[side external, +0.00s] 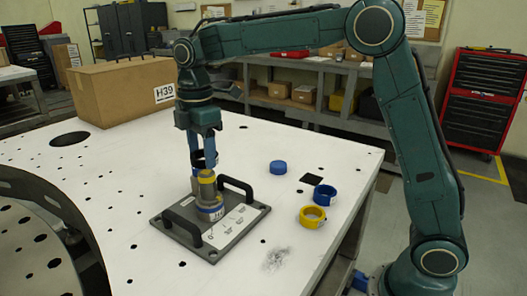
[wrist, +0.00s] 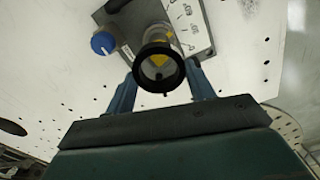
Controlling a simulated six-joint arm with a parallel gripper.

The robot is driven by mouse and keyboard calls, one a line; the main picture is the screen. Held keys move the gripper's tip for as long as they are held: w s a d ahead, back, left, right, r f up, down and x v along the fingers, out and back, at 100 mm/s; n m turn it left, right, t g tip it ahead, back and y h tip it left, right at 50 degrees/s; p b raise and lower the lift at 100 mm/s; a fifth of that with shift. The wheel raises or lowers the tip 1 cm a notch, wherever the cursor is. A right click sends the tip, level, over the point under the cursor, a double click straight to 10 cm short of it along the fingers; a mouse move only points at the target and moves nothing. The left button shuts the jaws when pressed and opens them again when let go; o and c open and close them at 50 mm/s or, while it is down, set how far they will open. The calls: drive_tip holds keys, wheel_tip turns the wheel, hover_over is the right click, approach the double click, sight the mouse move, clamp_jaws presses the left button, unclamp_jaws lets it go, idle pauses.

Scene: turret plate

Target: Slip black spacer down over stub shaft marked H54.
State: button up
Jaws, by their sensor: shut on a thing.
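My gripper (side external: 203,153) points straight down and is shut on the black spacer (side external: 204,163), a ring held level between the fingertips. Below it the stub shaft (side external: 207,188) stands upright on the dark turret plate (side external: 179,236), with yellow near its top and a blue and white base band. I cannot read the shaft's mark. The spacer is at or just above the shaft top; the exact gap is unclear. In the wrist view the black spacer (wrist: 159,89) sits between the gripper fingers (wrist: 160,88), and yellow and grey show through its hole.
Two black handles (side external: 236,188) flank the shaft on the plate. A blue ring (side external: 325,197), a yellow ring (side external: 312,222) and a blue cap (side external: 278,167) lie on the white table to the right. A cardboard box (side external: 122,92) marked H39 stands behind.

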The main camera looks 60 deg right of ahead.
sight(204, 173)
drive_tip(key=shift+f, duration=4.15)
drive_tip(key=shift+f, duration=0.15)
drive_tip(key=o, duration=1.1)
drive_tip(key=shift+c, duration=0.2)
wheel_tip(204, 173, up, 14)
